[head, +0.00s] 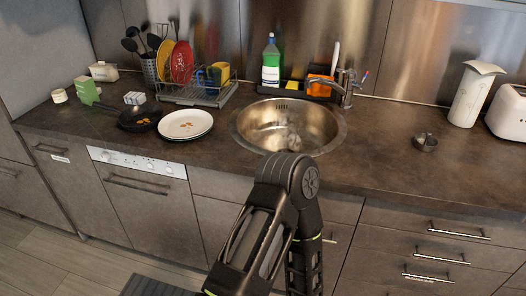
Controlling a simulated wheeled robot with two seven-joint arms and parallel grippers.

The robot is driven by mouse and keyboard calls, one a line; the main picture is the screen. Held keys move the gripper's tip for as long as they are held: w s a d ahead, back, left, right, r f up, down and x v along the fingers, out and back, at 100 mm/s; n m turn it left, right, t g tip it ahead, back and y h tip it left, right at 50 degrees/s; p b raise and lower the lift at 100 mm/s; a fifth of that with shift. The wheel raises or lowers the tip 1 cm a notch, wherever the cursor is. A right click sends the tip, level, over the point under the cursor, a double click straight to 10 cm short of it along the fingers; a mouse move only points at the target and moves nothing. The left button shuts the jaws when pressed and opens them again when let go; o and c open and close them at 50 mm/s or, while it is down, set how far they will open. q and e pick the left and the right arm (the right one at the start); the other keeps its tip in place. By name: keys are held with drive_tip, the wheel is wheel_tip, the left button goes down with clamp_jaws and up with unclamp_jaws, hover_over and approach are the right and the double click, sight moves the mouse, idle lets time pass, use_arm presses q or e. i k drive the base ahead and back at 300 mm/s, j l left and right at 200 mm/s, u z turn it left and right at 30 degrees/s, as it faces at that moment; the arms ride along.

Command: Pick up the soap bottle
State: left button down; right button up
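The soap bottle (271,67) stands upright behind the sink, near the back wall. It holds green liquid and has a white label and a blue top. No gripper shows in the head view. One black arm of mine rises from the bottom middle to a bent joint in front of the sink. I cannot tell which arm it is, and its gripper is not visible. Nothing is touching the bottle.
The round metal sink (247,135) lies in front of the bottle, with the faucet (347,90) to the right. An orange item (320,86) stands beside the bottle. The dish rack (195,95) is to its left, plates (186,123) nearer. Counter right of the sink is mostly clear.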

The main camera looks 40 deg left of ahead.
sight(271, 69)
drive_tip(key=u, duration=1.35)
